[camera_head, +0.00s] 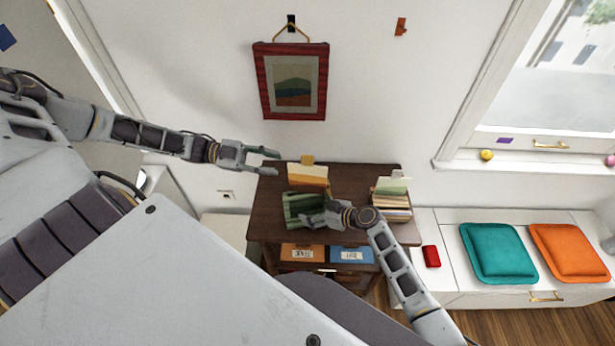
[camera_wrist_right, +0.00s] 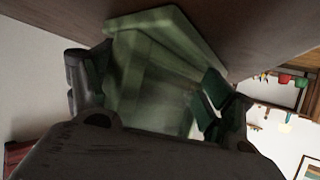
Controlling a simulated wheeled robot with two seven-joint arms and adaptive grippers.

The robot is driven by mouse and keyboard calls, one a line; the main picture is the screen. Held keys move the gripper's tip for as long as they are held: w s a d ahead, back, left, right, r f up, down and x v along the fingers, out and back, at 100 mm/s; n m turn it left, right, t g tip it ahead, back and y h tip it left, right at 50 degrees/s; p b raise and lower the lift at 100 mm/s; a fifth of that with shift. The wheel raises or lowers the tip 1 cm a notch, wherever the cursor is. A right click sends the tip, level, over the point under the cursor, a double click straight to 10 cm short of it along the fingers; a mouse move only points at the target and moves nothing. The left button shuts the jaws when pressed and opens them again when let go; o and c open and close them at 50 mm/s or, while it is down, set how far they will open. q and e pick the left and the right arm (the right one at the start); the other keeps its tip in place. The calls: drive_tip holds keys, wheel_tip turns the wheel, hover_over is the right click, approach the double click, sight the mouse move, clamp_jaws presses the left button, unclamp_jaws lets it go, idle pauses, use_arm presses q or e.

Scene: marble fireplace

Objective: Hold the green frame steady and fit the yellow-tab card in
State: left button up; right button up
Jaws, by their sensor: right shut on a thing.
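The green frame (camera_head: 296,204) lies on the dark wooden table (camera_head: 349,178), near its front left. My right gripper (camera_head: 306,220) is at the frame's right side and shut on it. In the right wrist view the frame (camera_wrist_right: 150,80) fills the space between the two fingers. The yellow-tab card (camera_head: 308,176), with orange and yellow bands and a tab on top, stands behind the frame at the table's back left. My left gripper (camera_head: 276,162) is open and empty, just left of the card and apart from it.
A stack of books (camera_head: 393,205) with a green-topped card (camera_head: 391,186) stands at the table's right. Orange (camera_head: 301,252) and blue (camera_head: 352,254) labelled boxes sit below the tabletop. A red-framed picture (camera_head: 291,82) hangs above. A white bench with cushions is at the right.

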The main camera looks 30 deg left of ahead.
sight(290, 169)
use_arm(q)
drive_tip(key=n, duration=0.2)
drive_tip(key=f+n, duration=0.1)
drive_tip(key=n, duration=0.3)
drive_tip(key=shift+s+a+f+t+h, duration=0.3)
drive_tip(key=shift+s+a+f, duration=0.05)
drive_tip(key=shift+a+f, duration=0.05)
drive_tip(key=shift+x, duration=3.4)
drive_tip(key=shift+x, duration=2.6)
drive_tip(key=shift+w+f, duration=0.1)
drive_tip(key=shift+f, duration=0.1)
clamp_jaws()
